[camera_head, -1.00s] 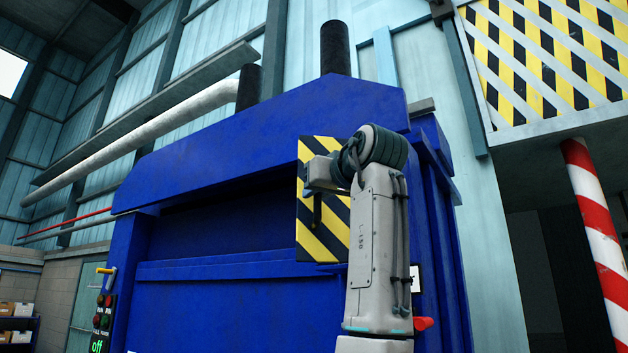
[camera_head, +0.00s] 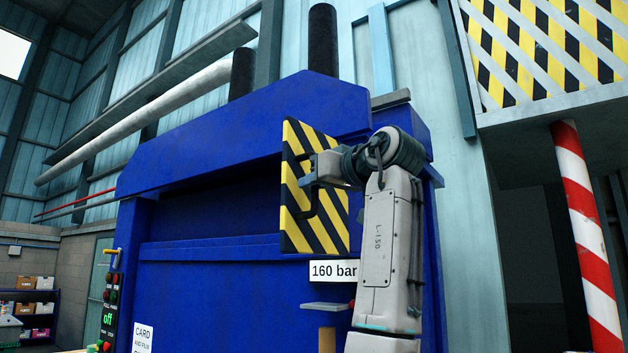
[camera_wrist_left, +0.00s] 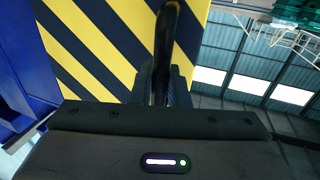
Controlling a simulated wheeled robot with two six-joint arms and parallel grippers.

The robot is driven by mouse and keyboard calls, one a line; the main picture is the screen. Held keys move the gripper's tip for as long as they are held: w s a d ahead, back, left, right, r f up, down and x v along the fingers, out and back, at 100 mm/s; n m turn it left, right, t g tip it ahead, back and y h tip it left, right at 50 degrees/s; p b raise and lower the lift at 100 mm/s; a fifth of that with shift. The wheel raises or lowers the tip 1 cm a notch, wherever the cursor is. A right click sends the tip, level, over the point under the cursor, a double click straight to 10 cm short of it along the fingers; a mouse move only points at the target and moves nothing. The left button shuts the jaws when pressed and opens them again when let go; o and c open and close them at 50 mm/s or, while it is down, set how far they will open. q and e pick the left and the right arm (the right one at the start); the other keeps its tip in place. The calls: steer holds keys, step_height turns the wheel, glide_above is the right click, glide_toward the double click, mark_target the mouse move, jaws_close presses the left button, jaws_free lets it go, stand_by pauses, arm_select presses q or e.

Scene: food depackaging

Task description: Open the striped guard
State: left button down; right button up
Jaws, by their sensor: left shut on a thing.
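The striped guard (camera_head: 325,232), a yellow and black plate, is on the upper right of the blue machine's front in the head view. Its left edge looks taller than its right edge, so it stands angled outward. My left gripper (camera_head: 311,181) is shut on the dark handle on the guard's face. In the left wrist view the guard (camera_wrist_left: 75,50) fills the upper left, and the dark handle (camera_wrist_left: 167,45) rises between the fingers of my left gripper (camera_wrist_left: 162,88). What lies behind the guard is hidden. My right gripper is not in view.
The blue machine (camera_head: 210,265) fills the middle. A "160 bar" label (camera_head: 333,271) and a small grey ledge (camera_head: 326,306) sit below the guard. A control panel (camera_head: 108,310) is at the left. A red and white post (camera_head: 585,235) stands at the right.

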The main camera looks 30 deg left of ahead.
arm_select(q)
steer(key=shift+d+r, duration=0.1)
steer(key=shift+d, duration=0.3)
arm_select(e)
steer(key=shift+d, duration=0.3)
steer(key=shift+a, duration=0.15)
arm_select(q)
steer(key=c, duration=1.5)
jaws_free()
steer(key=shift+w, duration=0.1)
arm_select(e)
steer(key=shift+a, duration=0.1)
arm_select(q)
steer(key=shift+d, duration=0.1)
